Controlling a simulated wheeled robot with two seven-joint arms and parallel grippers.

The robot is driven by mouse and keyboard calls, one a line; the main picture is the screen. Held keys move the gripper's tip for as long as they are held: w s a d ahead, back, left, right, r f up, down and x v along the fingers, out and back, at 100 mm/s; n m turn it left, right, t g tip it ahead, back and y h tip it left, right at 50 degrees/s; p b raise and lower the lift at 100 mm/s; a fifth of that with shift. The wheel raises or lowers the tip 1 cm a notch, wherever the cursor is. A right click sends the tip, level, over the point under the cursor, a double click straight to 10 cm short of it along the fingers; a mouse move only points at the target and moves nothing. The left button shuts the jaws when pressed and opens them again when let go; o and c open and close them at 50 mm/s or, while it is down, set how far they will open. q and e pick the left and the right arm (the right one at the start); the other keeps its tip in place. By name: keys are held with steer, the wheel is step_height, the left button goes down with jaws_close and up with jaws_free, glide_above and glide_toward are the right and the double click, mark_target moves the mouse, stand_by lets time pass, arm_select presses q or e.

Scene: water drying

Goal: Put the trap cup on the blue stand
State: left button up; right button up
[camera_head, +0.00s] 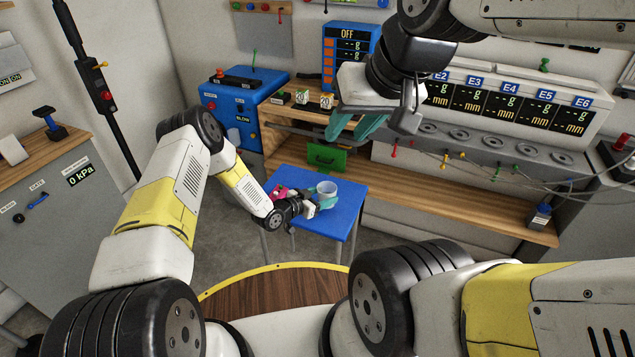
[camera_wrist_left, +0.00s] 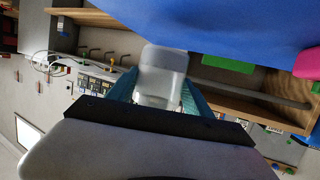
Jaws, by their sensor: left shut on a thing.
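The trap cup (camera_head: 327,188) is a small, pale, translucent cup. My left gripper (camera_head: 321,198) is shut on it, with teal fingers on either side, over the blue stand (camera_head: 335,224). In the left wrist view the cup (camera_wrist_left: 163,72) sits between the fingers, and the blue stand (camera_wrist_left: 235,25) fills the top of the tilted picture. I cannot tell whether the cup touches the stand. My right gripper (camera_head: 360,126) is up near the long bench; its teal fingers look apart and empty.
A pink thing (camera_head: 278,190) is by the stand's left side, partly behind my left wrist. A green box (camera_head: 326,158) sits on the bench's lower shelf behind the stand. A blue machine (camera_head: 236,112) stands at the back left. The stand's front and right are bare.

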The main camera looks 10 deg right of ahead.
arm_select(q)
steer(key=f, duration=0.1)
steer(key=d+f, duration=0.1)
steer(key=shift+d+f, duration=0.15)
steer(key=shift+f, duration=0.6)
steer(key=shift+f, duration=0.2)
steer(key=o, duration=1.4)
